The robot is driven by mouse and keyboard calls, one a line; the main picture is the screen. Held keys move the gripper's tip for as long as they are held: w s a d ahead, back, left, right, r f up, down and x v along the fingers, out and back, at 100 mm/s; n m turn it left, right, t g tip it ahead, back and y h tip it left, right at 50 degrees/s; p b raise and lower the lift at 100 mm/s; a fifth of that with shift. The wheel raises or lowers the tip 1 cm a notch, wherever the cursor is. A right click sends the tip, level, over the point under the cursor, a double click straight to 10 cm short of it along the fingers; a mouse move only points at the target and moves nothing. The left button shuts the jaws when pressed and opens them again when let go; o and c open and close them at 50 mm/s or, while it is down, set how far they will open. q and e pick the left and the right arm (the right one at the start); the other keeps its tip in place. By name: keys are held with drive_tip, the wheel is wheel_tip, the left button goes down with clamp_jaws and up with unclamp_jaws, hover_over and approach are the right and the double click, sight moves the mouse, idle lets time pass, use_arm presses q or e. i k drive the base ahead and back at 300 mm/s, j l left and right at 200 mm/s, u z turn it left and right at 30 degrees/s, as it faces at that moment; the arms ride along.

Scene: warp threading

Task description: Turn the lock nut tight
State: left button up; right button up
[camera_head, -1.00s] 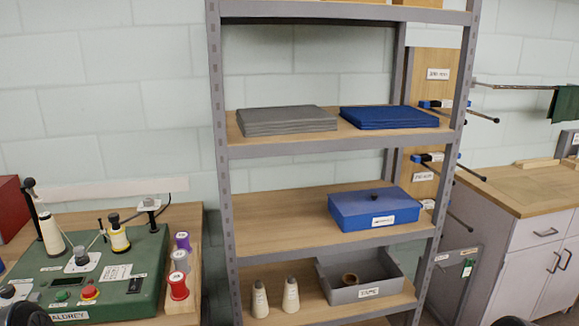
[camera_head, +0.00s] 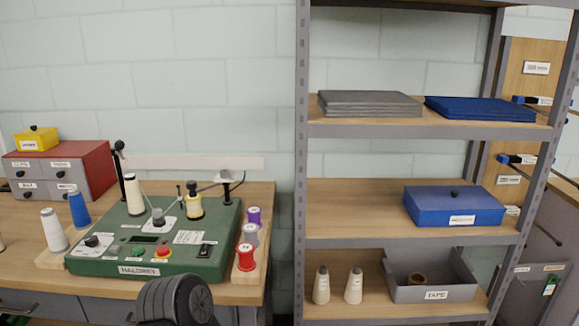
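A green machine (camera_head: 152,268) with a name label on its front stands on the wooden bench at the left. It carries a cream cone (camera_head: 134,196) by a black post, a grey-black knob on a white plate (camera_head: 160,220), and a yellow-and-white spool with a black top (camera_head: 195,205). A black knob (camera_head: 92,241), a red button (camera_head: 163,253) and a small display are on its top face. I cannot tell which part is the lock nut at this size. A dark ribbed part of my own arm shows at the bottom; neither gripper is in view.
Purple, grey and red spools (camera_head: 246,258) stand in a wooden rack right of the machine. White and blue cones (camera_head: 54,230) stand to its left, before a red drawer cabinet (camera_head: 85,168). A metal shelf unit (camera_head: 302,150) with trays and a blue box fills the right.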

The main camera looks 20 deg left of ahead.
sight(226, 174)
drive_tip(key=u, duration=1.25)
